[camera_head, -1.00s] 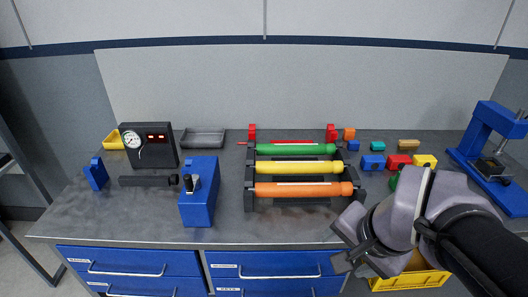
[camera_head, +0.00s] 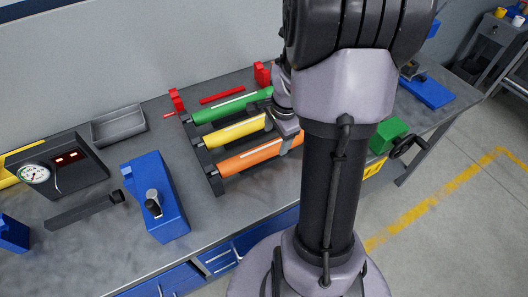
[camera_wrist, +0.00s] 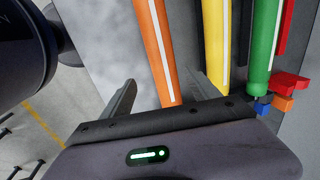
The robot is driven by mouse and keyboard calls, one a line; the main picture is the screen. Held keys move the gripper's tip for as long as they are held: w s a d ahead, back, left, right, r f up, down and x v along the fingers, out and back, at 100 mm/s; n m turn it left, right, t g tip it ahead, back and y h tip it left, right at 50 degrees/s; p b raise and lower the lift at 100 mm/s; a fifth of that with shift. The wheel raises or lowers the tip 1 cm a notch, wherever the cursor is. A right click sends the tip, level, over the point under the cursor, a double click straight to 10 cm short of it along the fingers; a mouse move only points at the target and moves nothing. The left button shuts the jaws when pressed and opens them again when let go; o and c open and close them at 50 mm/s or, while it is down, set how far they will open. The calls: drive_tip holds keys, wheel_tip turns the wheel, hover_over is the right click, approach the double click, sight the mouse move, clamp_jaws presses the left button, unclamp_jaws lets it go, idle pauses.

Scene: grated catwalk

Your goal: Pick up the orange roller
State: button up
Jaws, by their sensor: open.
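The orange roller (camera_head: 250,156) lies in the dark rack (camera_head: 213,180), nearest the bench's front edge, with the yellow roller (camera_head: 237,133) and green roller (camera_head: 230,107) behind it. My gripper (camera_head: 287,140) is over the right part of the rack, partly hidden by my arm. In the wrist view my gripper (camera_wrist: 161,82) is open, its fingers apart. The orange roller (camera_wrist: 157,50) appears between them, and the right finger points into the gap before the yellow roller (camera_wrist: 216,40). I cannot tell whether the fingers touch it. The orange roller's right end is hidden.
A blue block-shaped device (camera_head: 155,205) and a gauge box (camera_head: 60,170) stand left of the rack. A grey tray (camera_head: 118,126) is behind. A green block (camera_head: 388,136) sits right of my arm. Bare bench lies between the blue device and the rack.

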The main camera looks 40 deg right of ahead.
sight(267, 148)
drive_tip(key=shift+w+f, duration=0.25)
drive_tip(key=shift+f, duration=0.95)
drive_tip(key=f+b, duration=0.1)
drive_tip(key=w+a+f+b, duration=0.1)
drive_tip(key=f, duration=0.1)
drive_tip(key=w+f+b, duration=0.1)
drive_tip(key=f, duration=0.1)
drive_tip(key=shift+a, duration=0.25)
drive_tip(key=shift+r, duration=0.1)
drive_tip(key=shift+c, duration=1.1)
clamp_jaws()
